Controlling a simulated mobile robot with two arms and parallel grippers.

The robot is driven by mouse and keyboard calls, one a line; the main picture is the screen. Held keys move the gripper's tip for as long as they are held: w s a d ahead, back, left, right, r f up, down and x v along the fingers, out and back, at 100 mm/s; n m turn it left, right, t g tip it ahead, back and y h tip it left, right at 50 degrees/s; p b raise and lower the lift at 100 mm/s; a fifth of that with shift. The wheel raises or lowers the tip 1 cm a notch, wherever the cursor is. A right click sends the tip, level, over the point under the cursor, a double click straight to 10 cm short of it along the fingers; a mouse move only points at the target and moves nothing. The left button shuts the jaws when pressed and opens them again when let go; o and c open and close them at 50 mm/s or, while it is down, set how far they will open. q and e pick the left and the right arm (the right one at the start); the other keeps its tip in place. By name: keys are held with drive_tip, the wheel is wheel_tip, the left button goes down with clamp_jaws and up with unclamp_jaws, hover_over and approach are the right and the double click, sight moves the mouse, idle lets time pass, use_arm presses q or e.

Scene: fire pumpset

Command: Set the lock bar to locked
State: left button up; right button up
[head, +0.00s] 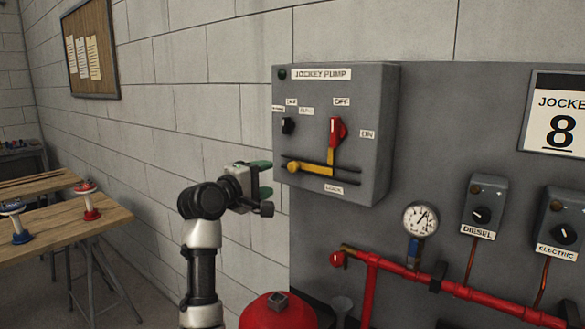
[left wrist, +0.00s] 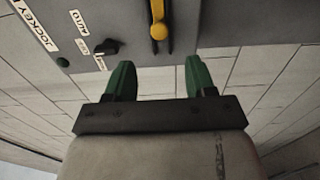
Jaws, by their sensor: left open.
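The jockey pump box (head: 375,170) is a grey panel on the wall. Its yellow lock bar (head: 315,169) lies along a dark horizontal slot, with a round knob at its left end, above a "LOCK" label. A yellow upright piece rises from it below the red switch handle (head: 337,130), which points up near "OFF". My left gripper (head: 266,178) is open and empty, just left of the box and apart from the bar. In the left wrist view its two green fingers (left wrist: 158,66) point at the box, with the lock bar's yellow knob (left wrist: 159,31) ahead, between their lines.
A black selector knob (head: 288,125) sits on the box left of the red handle. A pressure gauge (head: 421,220), red pipes (head: 460,291) and diesel (head: 481,208) and electric (head: 562,225) boxes are at right. A red tank (head: 278,314) is below. A wooden table (head: 60,225) stands left.

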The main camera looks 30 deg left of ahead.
sight(292, 168)
use_arm(q)
drive_tip(key=w+p, duration=0.1)
drive_tip(key=w, duration=0.2)
drive_tip(key=w+p, duration=0.1)
drive_tip(key=w, duration=0.2)
drive_tip(key=w+p, duration=0.1)
drive_tip(key=w, duration=0.2)
drive_tip(key=shift+w+d+r, duration=0.15)
drive_tip(key=shift+w+d, duration=0.05)
drive_tip(key=shift+d, duration=0.2)
drive_tip(key=shift+w+p, duration=0.3)
drive_tip(key=shift+w, duration=0.35)
drive_tip(key=shift+c, duration=0.3)
drive_tip(key=shift+d, duration=0.1)
clamp_jaws()
